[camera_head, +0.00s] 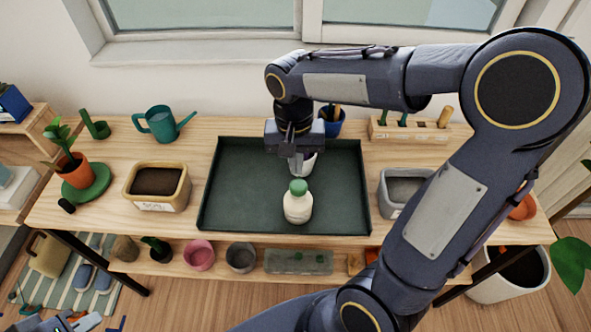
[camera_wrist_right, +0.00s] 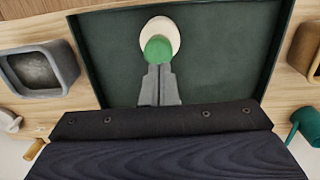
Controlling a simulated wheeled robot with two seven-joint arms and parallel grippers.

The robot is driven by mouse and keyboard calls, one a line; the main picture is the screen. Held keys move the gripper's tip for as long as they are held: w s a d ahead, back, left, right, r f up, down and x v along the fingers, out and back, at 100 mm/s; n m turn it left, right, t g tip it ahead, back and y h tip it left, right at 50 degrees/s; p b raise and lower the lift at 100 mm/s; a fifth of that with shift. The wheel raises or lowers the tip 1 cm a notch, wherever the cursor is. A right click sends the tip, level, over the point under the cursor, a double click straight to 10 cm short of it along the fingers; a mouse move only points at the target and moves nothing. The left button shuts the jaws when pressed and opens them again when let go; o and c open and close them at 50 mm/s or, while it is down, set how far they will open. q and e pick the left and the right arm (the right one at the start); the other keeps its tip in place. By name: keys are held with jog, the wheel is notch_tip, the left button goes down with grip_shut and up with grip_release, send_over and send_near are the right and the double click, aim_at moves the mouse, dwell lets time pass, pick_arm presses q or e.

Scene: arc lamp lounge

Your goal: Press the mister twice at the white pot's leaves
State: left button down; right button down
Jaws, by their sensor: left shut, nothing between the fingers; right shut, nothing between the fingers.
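The mister (camera_head: 298,208) is a cream-white bottle with a green top, upright in the dark green tray (camera_head: 240,215). In the right wrist view the mister's green top (camera_wrist_right: 158,48) lies right at my fingertips; I cannot tell whether they touch. My right gripper (camera_head: 296,168) is shut and empty, pointing down just behind the mister. My left gripper (camera_head: 72,322) is shut and empty at the lower left corner, partly cut off.
A tan soil box (camera_head: 158,187) stands left of the tray, a grey box (camera_head: 402,188) right of it. A teal watering can (camera_head: 162,124), an orange potted plant (camera_head: 78,170) and a wooden tool rack (camera_head: 408,130) stand around. The tray's left part is bare. My right arm covers the right side.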

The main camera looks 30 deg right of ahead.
aim_at(295, 181)
pick_arm(q)
jog(key=shift+d+f, duration=0.15)
pick_arm(e)
notch_tip(295, 181, up, 8)
jog(key=shift+w, duration=0.35)
jog(key=shift+d, duration=0.1)
dwell(3.9)
